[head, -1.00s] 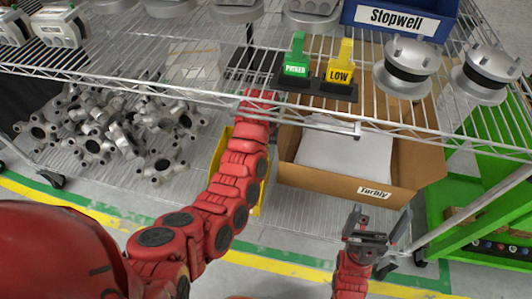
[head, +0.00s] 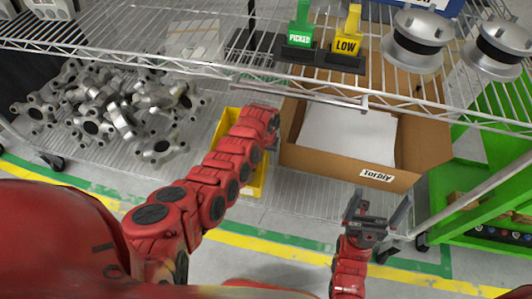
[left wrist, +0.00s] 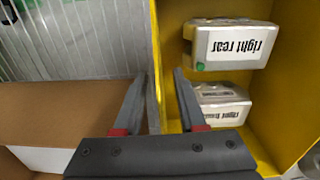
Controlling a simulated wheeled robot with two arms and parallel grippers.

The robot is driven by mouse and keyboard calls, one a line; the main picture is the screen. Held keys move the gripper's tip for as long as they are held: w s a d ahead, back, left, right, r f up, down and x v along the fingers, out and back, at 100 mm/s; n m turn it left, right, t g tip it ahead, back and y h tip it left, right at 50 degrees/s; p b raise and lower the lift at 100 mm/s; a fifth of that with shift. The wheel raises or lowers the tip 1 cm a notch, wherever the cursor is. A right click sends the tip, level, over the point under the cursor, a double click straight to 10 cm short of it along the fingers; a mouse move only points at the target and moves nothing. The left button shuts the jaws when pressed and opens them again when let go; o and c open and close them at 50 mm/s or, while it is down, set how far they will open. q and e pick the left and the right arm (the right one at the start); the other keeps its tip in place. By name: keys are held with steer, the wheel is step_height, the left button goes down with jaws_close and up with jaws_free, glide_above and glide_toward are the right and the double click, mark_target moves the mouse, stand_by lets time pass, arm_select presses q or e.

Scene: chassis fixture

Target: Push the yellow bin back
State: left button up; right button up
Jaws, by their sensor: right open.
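The yellow bin (head: 258,183) stands on the lower wire shelf, between the pile of metal parts and the cardboard box. My left arm covers much of it in the head view. In the left wrist view the bin (left wrist: 168,30) holds two pale boxes with upside-down labels, one reading "right rear" (left wrist: 232,42). My left gripper (head: 274,146) is at the bin's right side. In the left wrist view its fingers (left wrist: 158,78) are apart, with the bin's side wall running between them; contact cannot be told. My right gripper (head: 382,203) is open and empty in front of the cardboard box.
Several metal parts (head: 110,110) lie to the left. The upper wire shelf (head: 180,62) hangs above, with green and yellow signs. A green rack (head: 470,190) stands at the right.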

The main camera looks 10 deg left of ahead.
arm_select(q)
step_height(320, 180, down, 2)
stand_by(0.5)
jaws_close()
stand_by(1.2)
